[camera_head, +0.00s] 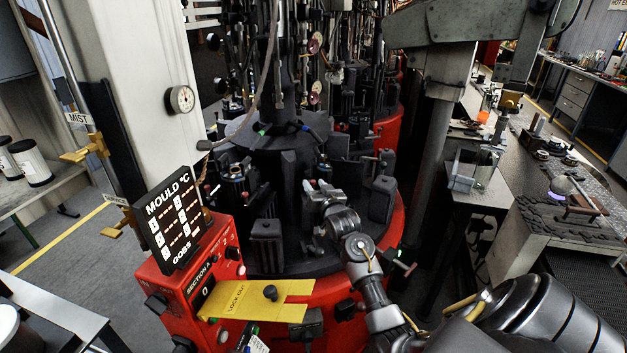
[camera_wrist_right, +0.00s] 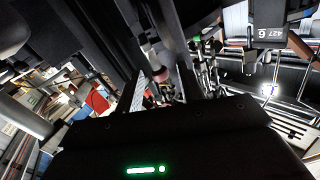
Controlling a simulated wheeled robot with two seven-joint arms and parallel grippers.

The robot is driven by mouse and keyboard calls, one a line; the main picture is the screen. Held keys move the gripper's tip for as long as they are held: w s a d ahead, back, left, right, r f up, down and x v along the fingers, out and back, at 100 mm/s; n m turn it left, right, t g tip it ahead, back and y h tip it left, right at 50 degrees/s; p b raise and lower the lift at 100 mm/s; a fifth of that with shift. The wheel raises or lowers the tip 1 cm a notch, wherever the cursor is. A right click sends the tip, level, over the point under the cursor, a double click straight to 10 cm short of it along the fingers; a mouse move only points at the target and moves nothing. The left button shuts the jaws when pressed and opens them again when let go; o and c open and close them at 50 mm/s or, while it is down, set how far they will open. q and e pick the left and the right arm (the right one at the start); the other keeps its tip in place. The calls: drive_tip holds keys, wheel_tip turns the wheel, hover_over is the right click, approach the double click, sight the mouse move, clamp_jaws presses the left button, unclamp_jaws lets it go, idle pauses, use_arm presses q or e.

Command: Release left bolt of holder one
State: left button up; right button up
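My right gripper (camera_head: 318,190) reaches over the black mould machine (camera_head: 290,255), among its dark blocks. Its fingers are small in the head view, with a pale and reddish bit at the tip. In the right wrist view, two fingers (camera_wrist_right: 162,92) stand apart, with a small pinkish-brown part between or behind them. I cannot tell whether they touch it. I cannot single out the left bolt of holder one; dark parts and my gripper crowd that spot. My left gripper is not in view.
A red control box (camera_head: 190,285) with a mould temperature display (camera_head: 173,219) stands front left. A yellow lock-out plate (camera_head: 255,298) juts out at the front. Dark upright blocks (camera_head: 381,200) and hanging rods crowd the machine.

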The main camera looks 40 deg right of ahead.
drive_tip(key=shift+x, duration=1.1)
clamp_jaws()
drive_tip(key=shift+a, duration=0.15)
